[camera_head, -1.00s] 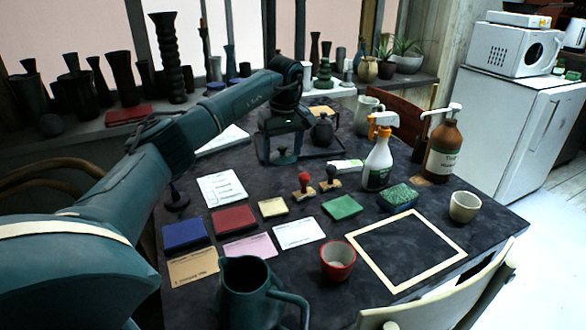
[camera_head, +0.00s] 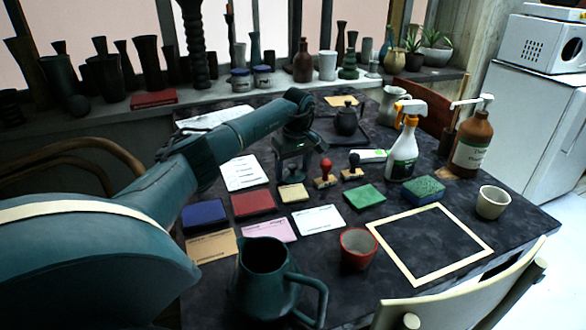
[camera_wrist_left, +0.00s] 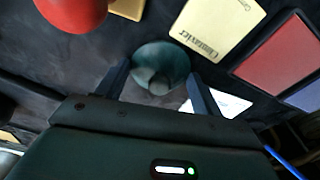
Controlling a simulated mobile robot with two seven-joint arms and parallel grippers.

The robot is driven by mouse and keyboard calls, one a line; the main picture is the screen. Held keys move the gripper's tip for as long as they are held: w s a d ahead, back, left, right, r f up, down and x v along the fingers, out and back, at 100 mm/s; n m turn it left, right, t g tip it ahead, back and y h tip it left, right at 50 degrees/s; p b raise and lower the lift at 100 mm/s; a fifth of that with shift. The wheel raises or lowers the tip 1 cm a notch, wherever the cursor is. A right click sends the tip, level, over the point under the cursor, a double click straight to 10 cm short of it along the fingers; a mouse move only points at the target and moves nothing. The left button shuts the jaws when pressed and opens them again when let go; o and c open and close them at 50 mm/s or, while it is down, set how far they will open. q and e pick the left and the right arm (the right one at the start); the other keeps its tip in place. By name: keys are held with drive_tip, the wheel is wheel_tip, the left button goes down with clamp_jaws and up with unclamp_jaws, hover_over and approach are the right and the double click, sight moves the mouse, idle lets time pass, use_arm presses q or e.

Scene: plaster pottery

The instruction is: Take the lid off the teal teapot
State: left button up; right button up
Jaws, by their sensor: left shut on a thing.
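My left gripper (camera_head: 293,174) is over the middle of the table, behind the yellow pad. In the left wrist view, a round teal lid (camera_wrist_left: 160,56) is between its two fingers (camera_wrist_left: 160,88), and the gripper is shut on it. A dark teapot (camera_head: 347,121) stands on a dark tray at the back of the table, away from the gripper. Its colour looks nearly black, and I cannot make out its top clearly. A teal pitcher (camera_head: 262,285) with an open top stands at the front. My right gripper is out of view.
A yellow pad (camera_head: 293,193), red pad (camera_head: 253,204) and blue pad (camera_head: 204,215) lie near the gripper. A red-knobbed stamp (camera_head: 325,172) is close on its right.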

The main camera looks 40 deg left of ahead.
use_arm(q)
drive_tip(key=shift+r, duration=0.1)
drive_tip(key=o, duration=1.1)
